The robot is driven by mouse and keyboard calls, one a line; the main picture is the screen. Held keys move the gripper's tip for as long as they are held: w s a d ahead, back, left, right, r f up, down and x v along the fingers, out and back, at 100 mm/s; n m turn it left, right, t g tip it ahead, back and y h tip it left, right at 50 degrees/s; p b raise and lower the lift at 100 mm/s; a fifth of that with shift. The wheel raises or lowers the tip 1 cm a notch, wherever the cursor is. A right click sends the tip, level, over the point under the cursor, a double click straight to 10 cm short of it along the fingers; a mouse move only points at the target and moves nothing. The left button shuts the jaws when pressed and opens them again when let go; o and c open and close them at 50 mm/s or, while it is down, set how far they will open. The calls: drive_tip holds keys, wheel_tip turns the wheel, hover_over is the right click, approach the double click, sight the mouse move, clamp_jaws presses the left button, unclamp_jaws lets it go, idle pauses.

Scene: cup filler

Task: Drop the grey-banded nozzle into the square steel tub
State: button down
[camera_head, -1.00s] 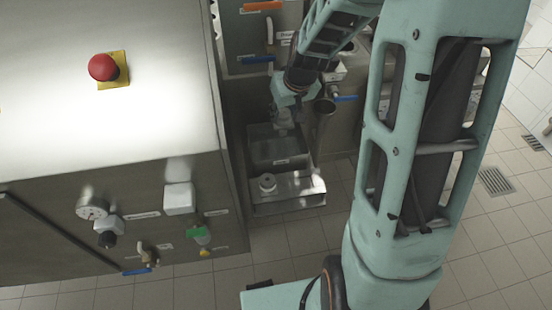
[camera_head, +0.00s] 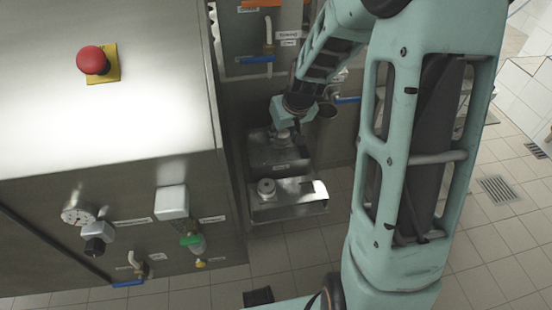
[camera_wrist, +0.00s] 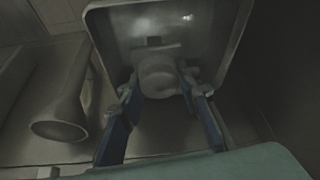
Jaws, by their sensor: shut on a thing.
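My gripper (camera_wrist: 160,86) is shut on a pale, rounded nozzle (camera_wrist: 157,74), with one blue finger on each side of it. The nozzle's band cannot be made out in the dim light. The square steel tub (camera_wrist: 226,28) lies beyond the nozzle in the wrist view, and the nozzle overlaps its opening near the close rim. In the head view my gripper (camera_head: 286,130) points down over the tub (camera_head: 258,158). My wrist hides part of the tub there, and the nozzle's height above its floor cannot be told.
A low steel box (camera_head: 292,205) with a pale round piece (camera_head: 267,187) on it stands in front of the tub. A funnel-like metal cup (camera_wrist: 60,110) is close on the left in the wrist view. A large steel cabinet (camera_head: 110,130) borders the left side.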

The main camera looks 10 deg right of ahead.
drive_tip(key=c, duration=1.4)
unclamp_jaws()
drive_tip(key=shift+o, duration=0.2)
drive_tip(key=shift+r, duration=0.15)
drive_tip(key=v, duration=1.2)
